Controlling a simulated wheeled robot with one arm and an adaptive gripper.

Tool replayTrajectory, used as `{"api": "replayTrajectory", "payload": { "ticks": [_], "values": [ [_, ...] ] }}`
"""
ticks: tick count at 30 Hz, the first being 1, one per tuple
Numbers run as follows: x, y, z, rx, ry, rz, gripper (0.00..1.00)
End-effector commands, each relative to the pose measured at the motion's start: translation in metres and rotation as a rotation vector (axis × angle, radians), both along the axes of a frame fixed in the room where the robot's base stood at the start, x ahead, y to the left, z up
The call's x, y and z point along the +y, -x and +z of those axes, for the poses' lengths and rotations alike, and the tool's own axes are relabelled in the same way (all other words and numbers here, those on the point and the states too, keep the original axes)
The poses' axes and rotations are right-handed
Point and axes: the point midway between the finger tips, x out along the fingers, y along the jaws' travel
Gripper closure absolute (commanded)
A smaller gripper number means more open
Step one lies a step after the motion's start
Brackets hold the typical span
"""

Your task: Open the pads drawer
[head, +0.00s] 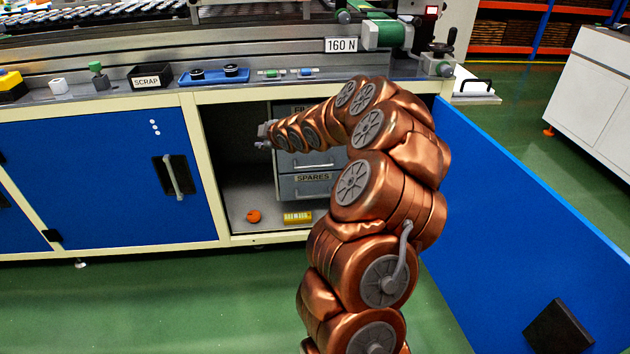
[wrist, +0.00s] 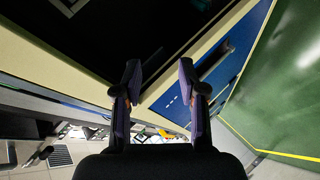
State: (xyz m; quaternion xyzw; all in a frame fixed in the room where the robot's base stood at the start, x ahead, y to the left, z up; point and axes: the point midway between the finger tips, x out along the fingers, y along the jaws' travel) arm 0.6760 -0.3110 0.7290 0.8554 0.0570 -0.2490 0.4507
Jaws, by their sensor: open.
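A grey drawer unit (head: 312,187) stands inside the open cabinet in the head view. Its top label is partly covered and starts with "FIL"; a lower label reads "SPARES" (head: 313,178). My arm hides much of the upper fronts, and no label reading "pads" can be read. A bar handle (head: 312,165) shows just above the SPARES label. My gripper (head: 264,135) is in the cabinet opening, left of the drawer unit. In the wrist view my gripper (wrist: 160,75) has its two fingers apart with nothing between them.
The blue cabinet door (head: 520,210) stands open at right. A closed blue door (head: 125,185) is at left. An orange object (head: 254,216) and a yellow block (head: 297,217) lie on the cabinet floor. A SCRAP bin (head: 150,77) and blue tray (head: 214,76) sit on the ledge above.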

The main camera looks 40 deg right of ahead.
Motion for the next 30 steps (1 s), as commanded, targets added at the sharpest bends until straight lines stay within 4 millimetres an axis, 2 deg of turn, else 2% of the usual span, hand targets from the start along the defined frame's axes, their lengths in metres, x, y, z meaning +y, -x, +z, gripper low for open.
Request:
{"api": "replayTrajectory", "payload": {
  "ticks": [1, 4, 7, 9, 13, 16, 21, 26, 30],
  "values": [
    [-0.026, -0.001, -0.035, -0.026, 0.037, -0.004, 0.59],
    [-0.069, 0.001, -0.072, -0.089, 0.132, 0.008, 0.59],
    [-0.111, 0.011, -0.110, -0.139, 0.232, 0.013, 0.59],
    [-0.135, 0.021, -0.135, -0.165, 0.301, 0.022, 0.59],
    [-0.169, 0.043, -0.175, -0.194, 0.409, 0.036, 0.59],
    [-0.184, 0.056, -0.197, -0.203, 0.466, 0.049, 0.59],
    [-0.195, 0.067, -0.211, -0.210, 0.510, 0.060, 0.59],
    [-0.198, 0.058, -0.214, -0.211, 0.518, 0.063, 0.59],
    [-0.201, 0.041, -0.217, -0.211, 0.518, 0.066, 0.59]
  ]
}}
